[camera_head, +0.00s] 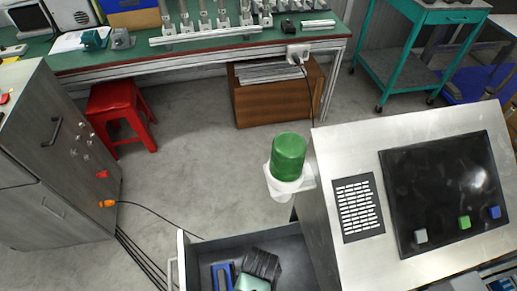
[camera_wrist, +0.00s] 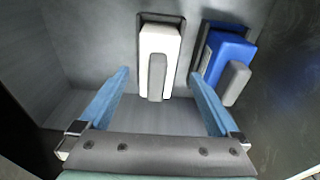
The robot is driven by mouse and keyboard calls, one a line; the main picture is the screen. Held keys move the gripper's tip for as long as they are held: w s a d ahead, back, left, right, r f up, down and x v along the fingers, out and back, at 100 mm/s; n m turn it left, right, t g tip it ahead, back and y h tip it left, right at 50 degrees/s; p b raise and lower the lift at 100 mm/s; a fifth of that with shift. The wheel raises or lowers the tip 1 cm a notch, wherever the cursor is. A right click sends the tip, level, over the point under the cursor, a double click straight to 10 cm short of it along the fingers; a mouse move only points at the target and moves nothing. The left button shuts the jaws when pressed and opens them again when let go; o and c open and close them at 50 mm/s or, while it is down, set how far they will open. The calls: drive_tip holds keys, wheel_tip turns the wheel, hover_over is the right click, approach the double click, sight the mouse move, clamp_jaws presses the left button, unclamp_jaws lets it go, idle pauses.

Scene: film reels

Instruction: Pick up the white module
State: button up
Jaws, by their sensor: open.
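In the wrist view the white module (camera_wrist: 158,60), a narrow upright block with a grey tab on its front, sits in a dark-edged slot in a grey wall. My gripper (camera_wrist: 158,76) is open, its two blue fingers spread either side of the white module's line. The fingers look apart from it, though the depth is hard to judge. A blue module (camera_wrist: 228,60) with a grey tab sits in a slot to the right, close to the right finger. In the head view I cannot make out the white module.
In the head view an open drawer (camera_head: 180,250) is at the bottom, with a blue item (camera_head: 222,277) inside. A red stool (camera_head: 118,112) and grey cabinet (camera_head: 60,150) are left.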

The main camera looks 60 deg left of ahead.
drive_tip(key=shift+w+a+f+b, duration=0.1)
drive_tip(key=shift+w+a+f, duration=0.05)
drive_tip(key=shift+f, duration=0.7)
drive_tip(key=shift+w+a+f+b, duration=0.1)
drive_tip(key=shift+a+f+b, duration=0.05)
drive_tip(key=shift+f, duration=0.7)
drive_tip(key=shift+w+a+f+b, duration=0.1)
drive_tip(key=shift+w+a+f, duration=0.05)
drive_tip(key=shift+f, duration=0.7)
clamp_jaws()
